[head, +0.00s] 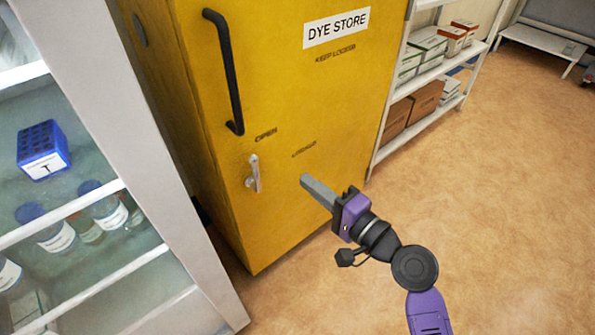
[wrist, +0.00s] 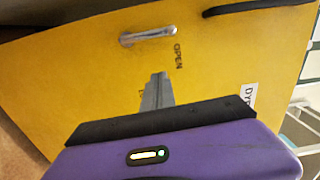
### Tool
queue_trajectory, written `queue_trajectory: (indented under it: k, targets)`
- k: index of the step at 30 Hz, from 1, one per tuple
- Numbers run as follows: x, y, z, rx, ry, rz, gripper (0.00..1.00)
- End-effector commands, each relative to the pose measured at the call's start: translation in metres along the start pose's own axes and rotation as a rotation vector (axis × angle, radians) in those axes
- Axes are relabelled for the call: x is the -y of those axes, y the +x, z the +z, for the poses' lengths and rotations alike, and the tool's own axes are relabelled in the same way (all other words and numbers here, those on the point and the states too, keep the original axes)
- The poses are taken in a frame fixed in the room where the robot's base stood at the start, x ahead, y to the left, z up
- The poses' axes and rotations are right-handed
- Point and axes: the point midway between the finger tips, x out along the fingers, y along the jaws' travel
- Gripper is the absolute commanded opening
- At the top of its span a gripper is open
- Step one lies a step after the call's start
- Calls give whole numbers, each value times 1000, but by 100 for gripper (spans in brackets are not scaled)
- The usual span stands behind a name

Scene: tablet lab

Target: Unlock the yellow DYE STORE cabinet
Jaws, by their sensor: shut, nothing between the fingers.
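The yellow DYE STORE cabinet (head: 290,100) stands upright with its door shut. A small silver lever (head: 254,172) sits low on the door and stands roughly upright, its upper end near the printed word OPEN. A second, blurred word is printed to its right. The lever also shows in the wrist view (wrist: 148,36), beyond the fingertips and apart from them. My gripper (head: 307,182) is shut and empty, in front of the door to the right of the lever. In the wrist view, its fingers (wrist: 157,80) point at the yellow door. I cannot tell whether the tips touch it.
A long black door handle (head: 228,75) is above the lever. A glass-fronted white cabinet (head: 165,190) with bottles and a blue rack stands close on the left. A white shelf unit (head: 424,78) with boxes stands on the right. The floor (head: 510,200) at right is clear.

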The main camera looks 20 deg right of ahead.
Motion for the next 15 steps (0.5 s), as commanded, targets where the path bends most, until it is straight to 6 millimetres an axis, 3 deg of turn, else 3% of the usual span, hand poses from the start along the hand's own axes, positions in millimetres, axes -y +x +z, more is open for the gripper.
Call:
queue_trajectory:
  k: [6,15]
  targets:
    - [0,-24,0,-1,0,1,0]
    - [0,-27,0,0,0,-1,0]
